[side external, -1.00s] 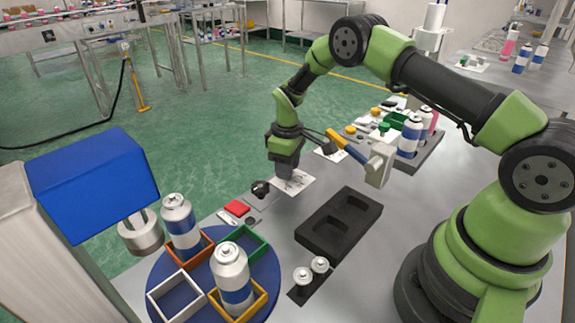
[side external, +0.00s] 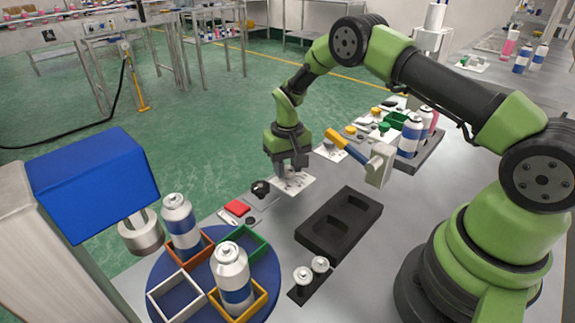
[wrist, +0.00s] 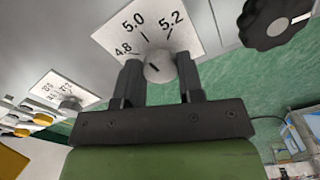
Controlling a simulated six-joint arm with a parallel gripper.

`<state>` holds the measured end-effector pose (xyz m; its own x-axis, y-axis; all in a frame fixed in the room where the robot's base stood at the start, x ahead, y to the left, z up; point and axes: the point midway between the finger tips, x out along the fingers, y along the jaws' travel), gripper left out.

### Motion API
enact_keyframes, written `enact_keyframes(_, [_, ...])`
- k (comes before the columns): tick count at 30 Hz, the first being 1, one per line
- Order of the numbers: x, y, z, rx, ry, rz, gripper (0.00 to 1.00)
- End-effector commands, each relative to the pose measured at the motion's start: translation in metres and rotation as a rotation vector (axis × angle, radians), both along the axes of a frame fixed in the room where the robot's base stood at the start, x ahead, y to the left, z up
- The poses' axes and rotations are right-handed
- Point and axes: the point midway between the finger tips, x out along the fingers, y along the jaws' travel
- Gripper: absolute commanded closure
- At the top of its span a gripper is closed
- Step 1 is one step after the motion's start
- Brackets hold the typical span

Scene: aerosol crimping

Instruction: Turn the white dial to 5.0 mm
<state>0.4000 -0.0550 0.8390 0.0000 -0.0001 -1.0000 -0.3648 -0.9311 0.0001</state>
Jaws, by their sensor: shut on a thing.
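The white dial (wrist: 158,69) sits on a white scale card (wrist: 110,33) printed 4.8, 5.0 and 5.2 with tick marks. My gripper (wrist: 159,74) has one finger on each side of the dial, shut on it. A short dark mark shows on the dial's face, but I cannot tell exactly which tick it lines up with. In the side view my gripper (side external: 292,166) points down over the same card (side external: 297,186), and the dial is mostly hidden by the fingers.
A black knob (wrist: 272,22) stands close to the card, also visible in the side view (side external: 260,187). A second scale card with a dial (wrist: 66,92) lies on the other side.

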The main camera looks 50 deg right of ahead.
Motion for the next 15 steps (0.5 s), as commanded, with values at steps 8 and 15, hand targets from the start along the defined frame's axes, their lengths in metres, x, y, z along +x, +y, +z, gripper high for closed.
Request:
enact_keyframes(8, [0.0000, 0.0000, 0.0011, 0.000, 0.001, -0.069, 0.89])
enact_keyframes(15, [0.0000, 0.0000, 0.0012, 0.000, 0.001, -0.079, 0.88])
